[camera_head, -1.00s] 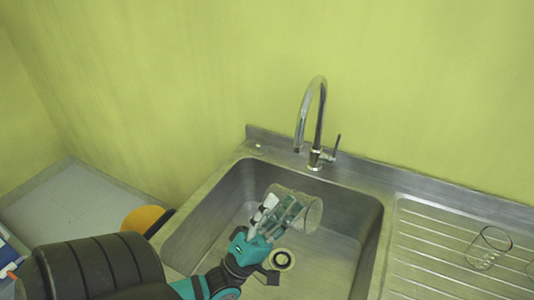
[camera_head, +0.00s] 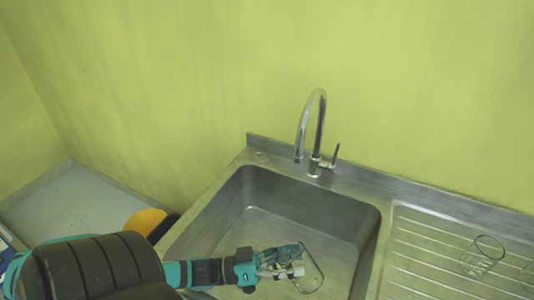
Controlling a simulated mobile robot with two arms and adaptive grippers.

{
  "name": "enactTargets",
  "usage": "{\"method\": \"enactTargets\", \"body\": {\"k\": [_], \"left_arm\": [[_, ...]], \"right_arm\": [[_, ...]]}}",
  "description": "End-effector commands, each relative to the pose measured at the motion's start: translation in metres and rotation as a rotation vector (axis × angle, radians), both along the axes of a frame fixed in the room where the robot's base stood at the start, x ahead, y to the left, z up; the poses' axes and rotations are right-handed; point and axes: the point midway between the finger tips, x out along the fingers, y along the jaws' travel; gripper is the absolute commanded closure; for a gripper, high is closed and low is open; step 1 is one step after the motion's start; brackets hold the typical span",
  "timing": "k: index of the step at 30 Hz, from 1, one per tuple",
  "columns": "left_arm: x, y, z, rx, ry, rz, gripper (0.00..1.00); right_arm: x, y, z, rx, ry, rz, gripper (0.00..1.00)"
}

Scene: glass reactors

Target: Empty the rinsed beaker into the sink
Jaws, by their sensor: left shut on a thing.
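A clear glass beaker (camera_head: 312,277) is over the sink basin (camera_head: 325,222), tilted well over. My left gripper (camera_head: 290,264) is shut on it from the left, and its fingers hide part of the glass. I cannot make out any liquid in the beaker. The sink's bottom is partly hidden by my left arm and gripper, and the drain does not show. My right gripper is not in view.
A curved metal tap (camera_head: 318,125) with a side lever stands at the sink's back edge. A yellow-orange round object (camera_head: 143,221) is left of the sink.

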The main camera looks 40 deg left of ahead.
Motion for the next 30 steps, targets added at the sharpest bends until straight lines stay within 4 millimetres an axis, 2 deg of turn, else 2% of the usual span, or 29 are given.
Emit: {"method": "enactTargets", "body": {"k": [1,19,24,30], "left_arm": [[0.001,-0.002,-0.001,0.047,0.005,-0.001,0.7],[0.011,-0.045,-0.071,0.571,0.071,0.008,0.7],[0.012,-0.051,-0.073,0.662,0.085,0.01,0.7],[0.014,-0.054,-0.079,0.724,0.093,0.012,0.7]], "right_arm": [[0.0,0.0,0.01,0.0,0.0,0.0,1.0],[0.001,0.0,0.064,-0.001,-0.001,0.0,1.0],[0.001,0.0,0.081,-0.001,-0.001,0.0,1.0],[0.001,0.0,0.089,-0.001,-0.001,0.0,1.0]]}}
